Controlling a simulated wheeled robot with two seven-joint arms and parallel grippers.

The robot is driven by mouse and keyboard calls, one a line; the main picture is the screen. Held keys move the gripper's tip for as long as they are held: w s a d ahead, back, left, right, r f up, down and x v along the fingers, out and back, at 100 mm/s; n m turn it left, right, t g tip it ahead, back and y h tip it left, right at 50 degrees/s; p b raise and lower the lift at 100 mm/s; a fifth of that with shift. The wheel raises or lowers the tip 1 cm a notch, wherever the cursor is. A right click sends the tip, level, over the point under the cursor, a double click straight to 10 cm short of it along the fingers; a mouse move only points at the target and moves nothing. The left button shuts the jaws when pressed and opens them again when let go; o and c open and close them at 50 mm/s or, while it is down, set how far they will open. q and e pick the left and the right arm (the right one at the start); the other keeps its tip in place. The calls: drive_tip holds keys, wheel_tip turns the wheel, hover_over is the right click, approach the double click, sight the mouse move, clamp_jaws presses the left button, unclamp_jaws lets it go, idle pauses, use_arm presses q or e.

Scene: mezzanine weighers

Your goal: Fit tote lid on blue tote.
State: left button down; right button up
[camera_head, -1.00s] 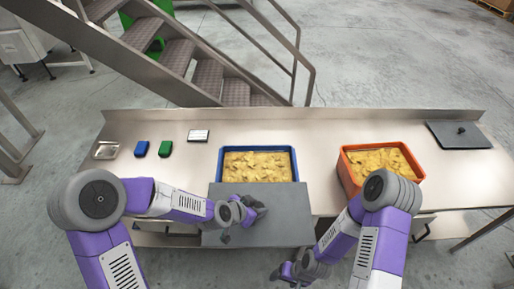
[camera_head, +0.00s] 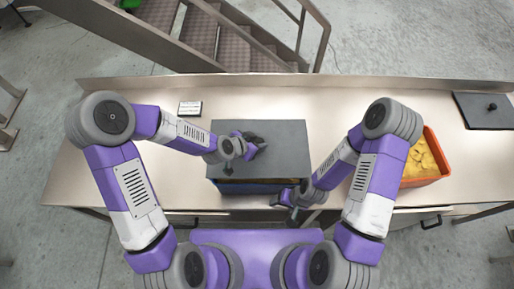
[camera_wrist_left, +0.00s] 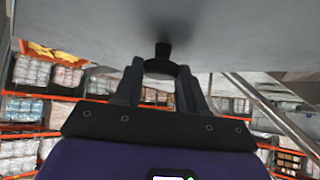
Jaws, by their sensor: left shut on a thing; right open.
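The grey tote lid (camera_head: 285,150) is over the blue tote (camera_head: 262,188) and hides its inside; only the tote's front side shows below the lid's near edge. I cannot tell if the lid touches the rim or is fully lined up. My left gripper (camera_head: 256,144) is shut on the lid's knob. In the left wrist view, the left gripper's fingers (camera_wrist_left: 162,74) close around the dark knob (camera_wrist_left: 163,50) against the lid's grey face (camera_wrist_left: 230,30). My right gripper (camera_head: 286,206) is open and empty, low by the tote's front right corner.
An orange tote (camera_head: 437,151) with yellow contents stands at right, partly behind my right arm. A second grey lid with a knob (camera_head: 485,113) lies at the far right. A small sign (camera_head: 190,108) lies at back left. The steel bench (camera_head: 360,95) has a raised back edge.

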use_arm(q)
drive_tip(key=shift+s+f, duration=0.1)
drive_tip(key=shift+f, duration=0.6)
drive_tip(key=shift+w+f, duration=0.2)
drive_tip(key=shift+f, duration=2.25)
drive_tip(key=shift+f, duration=0.2)
drive_tip(key=c, duration=0.6)
unclamp_jaws()
drive_tip(key=shift+c, duration=0.2)
drive_tip(key=shift+r, duration=0.1)
